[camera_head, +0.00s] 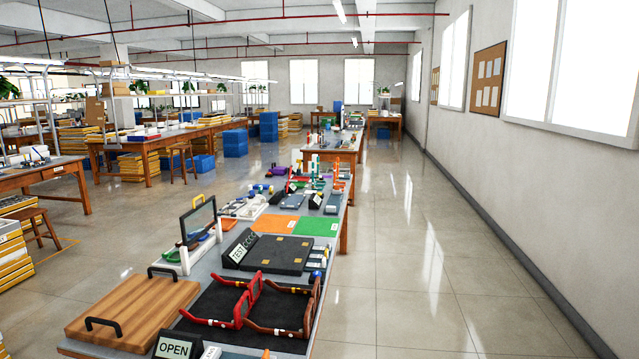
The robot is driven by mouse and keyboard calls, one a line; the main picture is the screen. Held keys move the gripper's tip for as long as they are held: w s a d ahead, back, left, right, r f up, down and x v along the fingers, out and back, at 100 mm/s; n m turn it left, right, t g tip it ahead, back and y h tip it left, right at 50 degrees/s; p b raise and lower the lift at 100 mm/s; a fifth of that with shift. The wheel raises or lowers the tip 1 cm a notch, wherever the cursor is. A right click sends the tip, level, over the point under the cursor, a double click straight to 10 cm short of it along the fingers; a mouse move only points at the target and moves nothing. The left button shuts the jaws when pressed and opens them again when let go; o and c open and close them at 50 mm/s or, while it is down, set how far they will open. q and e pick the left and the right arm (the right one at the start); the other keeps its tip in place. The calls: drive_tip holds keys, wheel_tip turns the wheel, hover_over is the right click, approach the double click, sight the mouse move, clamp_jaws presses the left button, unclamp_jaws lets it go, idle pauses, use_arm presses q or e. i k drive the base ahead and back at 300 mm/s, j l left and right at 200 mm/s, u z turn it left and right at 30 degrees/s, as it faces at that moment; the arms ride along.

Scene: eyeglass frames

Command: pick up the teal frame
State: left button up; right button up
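No frame that I can clearly call teal shows in the head view. A small green piece (171,255) lies by the white posts at the left edge of the near table; I cannot tell what it is. A red eyeglass frame (241,311) and a brown-red eyeglass frame (280,330) lie open, close together, on a dark tray (207,304) at the table's near end. Neither of my grippers is in view.
The long grey table runs away from me. A wooden board with black handles (130,308) is at left, an OPEN sign (173,347) in front. Behind are a dark case (276,252), an upright dark-rimmed panel (198,222), orange (275,222) and green mats (316,226). The right floor is clear.

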sight(318, 181)
drive_tip(key=i+l+z, duration=0.6)
drive_tip(key=i, duration=0.25)
drive_tip(key=i+l+z, duration=0.1)
drive_tip(key=i+z, duration=0.2)
drive_tip(key=i+u, duration=0.25)
drive_tip(key=i, duration=0.4)
drive_tip(key=i+l+u, duration=0.25)
drive_tip(key=i, duration=0.35)
drive_tip(key=i+u, duration=0.25)
drive_tip(key=i, duration=2.05)
drive_tip(key=i+l+u, duration=0.15)
drive_tip(key=i+u, duration=0.35)
drive_tip(key=i, duration=0.15)
drive_tip(key=i+l+u, duration=1)
drive_tip(key=i+l, duration=0.05)
drive_tip(key=i, duration=0.1)
